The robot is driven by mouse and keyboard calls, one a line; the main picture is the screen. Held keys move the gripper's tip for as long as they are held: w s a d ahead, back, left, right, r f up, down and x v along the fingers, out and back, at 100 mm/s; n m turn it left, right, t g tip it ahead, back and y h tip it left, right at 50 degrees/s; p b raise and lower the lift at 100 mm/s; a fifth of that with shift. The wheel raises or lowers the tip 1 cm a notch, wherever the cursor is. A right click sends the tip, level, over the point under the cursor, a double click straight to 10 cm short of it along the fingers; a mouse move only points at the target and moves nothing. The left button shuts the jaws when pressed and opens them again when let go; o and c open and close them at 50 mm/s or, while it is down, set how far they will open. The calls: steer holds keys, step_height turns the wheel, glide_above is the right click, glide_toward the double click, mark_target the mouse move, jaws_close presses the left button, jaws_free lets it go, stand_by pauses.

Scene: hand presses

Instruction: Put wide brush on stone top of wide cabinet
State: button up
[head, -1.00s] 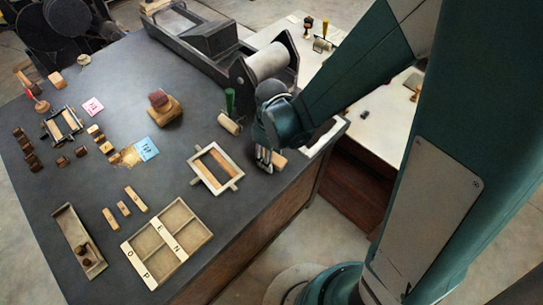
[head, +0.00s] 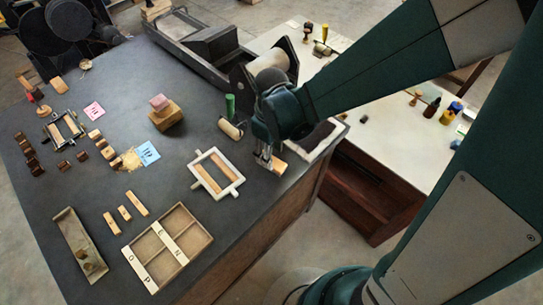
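My gripper (head: 265,160) points down at the right edge of a wide dark grey top (head: 120,90), which looks like stone on a wooden cabinet (head: 262,236). A small pale wooden block (head: 279,167), possibly part of the wide brush, shows just right of the fingertips. Whether the fingers touch or hold it is too small to tell. Bristles are not visible, and my wrist hides part of the area behind. No other thing in view is clearly the wide brush.
A wooden frame (head: 230,188), a roller with green handle (head: 231,126) and a pale-rimmed tray (head: 341,128) are close by. A press with a large roller (head: 272,60) stands behind. A lower pale-topped cabinet (head: 395,140) is right. Clear dark top lies left of the frame.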

mark_target(274, 161)
step_height(274, 161, up, 7)
steer(key=shift+f+p, duration=0.15)
steer(key=shift+p, duration=0.15)
stand_by(0.9)
steer(key=shift+d, duration=0.1)
steer(key=s+d+r+m+t, duration=0.3)
steer(key=d+r+m, duration=0.2)
steer(key=d+r, duration=0.3)
steer(key=s+d+r+m+t, duration=0.3)
steer(key=d+r, duration=0.5)
steer(key=d, duration=0.4)
steer(key=m+t, duration=0.1)
steer(key=m, duration=0.1)
steer(key=shift+s+d+r+m, duration=0.3)
steer(key=shift+s+r, duration=0.1)
